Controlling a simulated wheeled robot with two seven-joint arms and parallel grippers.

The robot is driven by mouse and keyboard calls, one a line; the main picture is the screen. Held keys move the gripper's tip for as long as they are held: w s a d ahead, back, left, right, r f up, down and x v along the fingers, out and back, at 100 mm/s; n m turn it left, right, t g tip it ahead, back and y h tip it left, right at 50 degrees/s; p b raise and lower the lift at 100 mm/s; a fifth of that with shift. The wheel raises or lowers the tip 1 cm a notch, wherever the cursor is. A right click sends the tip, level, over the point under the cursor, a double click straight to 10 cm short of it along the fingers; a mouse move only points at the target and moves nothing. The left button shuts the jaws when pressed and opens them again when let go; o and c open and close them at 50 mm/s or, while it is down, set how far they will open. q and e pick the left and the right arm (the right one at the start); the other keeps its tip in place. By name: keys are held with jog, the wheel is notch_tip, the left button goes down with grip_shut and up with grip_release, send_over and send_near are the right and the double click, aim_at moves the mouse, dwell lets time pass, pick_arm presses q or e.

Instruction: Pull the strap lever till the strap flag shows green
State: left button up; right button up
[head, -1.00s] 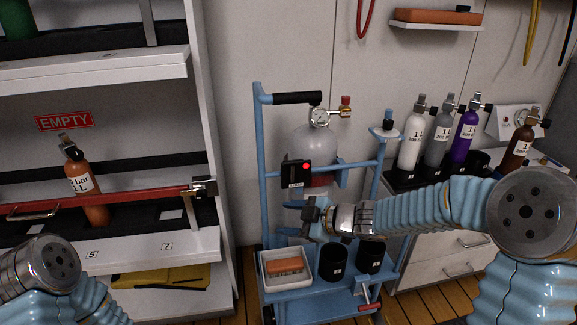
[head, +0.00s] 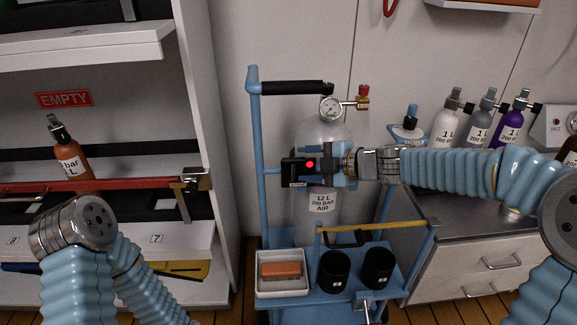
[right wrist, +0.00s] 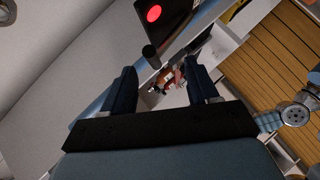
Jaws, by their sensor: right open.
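The strap box (head: 297,172) is a small black case on the blue cart, in front of the grey 12 L air cylinder (head: 322,205). Its round flag (head: 310,164) shows red. In the right wrist view the box (right wrist: 172,22) is at the top, with the red flag (right wrist: 153,13) lit. A short black knob, probably the strap lever (right wrist: 150,54), sticks out below the box, ahead of my fingers. My right gripper (head: 328,165) is just right of the box in the head view. Its fingers (right wrist: 161,87) are open and empty. My left gripper is out of view.
The cart's lower shelf holds a white tray (head: 283,288) with an orange block and two black cups (head: 334,270). Small cylinders (head: 447,120) stand at right. A shelf rack (head: 208,130) stands at left.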

aim_at(293, 164)
jog(key=b+x, duration=0.1)
jog(key=x, duration=0.6)
jog(key=shift+a, duration=0.1)
jog(key=shift+c, duration=0.2)
grip_shut()
